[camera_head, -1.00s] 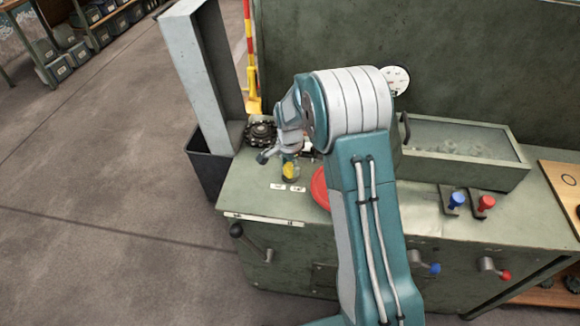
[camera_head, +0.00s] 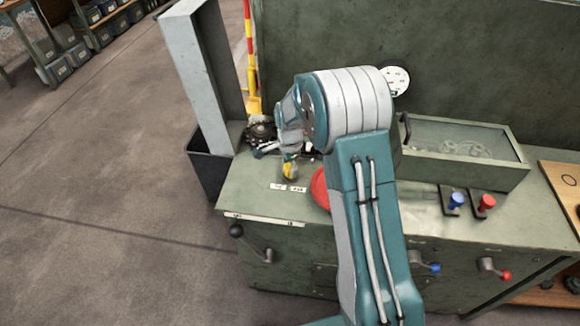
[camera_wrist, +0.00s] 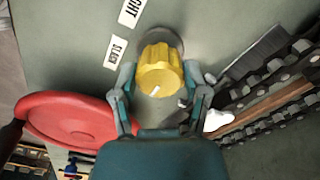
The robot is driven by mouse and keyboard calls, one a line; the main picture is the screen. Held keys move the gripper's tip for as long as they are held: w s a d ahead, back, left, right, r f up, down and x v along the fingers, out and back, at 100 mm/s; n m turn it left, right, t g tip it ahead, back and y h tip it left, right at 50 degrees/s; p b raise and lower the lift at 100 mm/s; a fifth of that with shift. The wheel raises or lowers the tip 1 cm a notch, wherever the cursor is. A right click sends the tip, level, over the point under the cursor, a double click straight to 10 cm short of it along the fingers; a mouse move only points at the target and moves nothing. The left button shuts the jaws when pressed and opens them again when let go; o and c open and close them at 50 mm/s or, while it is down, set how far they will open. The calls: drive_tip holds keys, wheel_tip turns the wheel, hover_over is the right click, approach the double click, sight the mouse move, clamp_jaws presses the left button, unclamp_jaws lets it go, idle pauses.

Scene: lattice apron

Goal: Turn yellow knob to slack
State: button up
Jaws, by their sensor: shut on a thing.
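The yellow knob (camera_wrist: 161,68) is ribbed and stands on a dark round base on the green bench top. A white pointer mark on its near face points toward the lower left in the wrist view. My gripper (camera_wrist: 159,78) has one finger on each side of the knob and is shut on it. A white slack label (camera_wrist: 116,52) lies left of the knob, with a second white label (camera_wrist: 131,10) beyond it, partly cut off. In the head view the knob (camera_head: 289,172) shows below my gripper, partly covered by it.
A red handwheel (camera_head: 320,188) is close beside the knob, partly behind my arm. A dark toothed wheel (camera_head: 261,132) and a chain (camera_wrist: 270,85) lie on the other side. A glass-topped box (camera_head: 465,150) and blue and red knobs (camera_head: 456,200) are farther right.

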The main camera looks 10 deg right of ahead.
sight(289, 166)
drive_tip(key=o, duration=1.1)
drive_tip(key=shift+w+a, duration=0.1)
drive_tip(key=shift+o, duration=0.2)
wheel_tip(289, 166, up, 12)
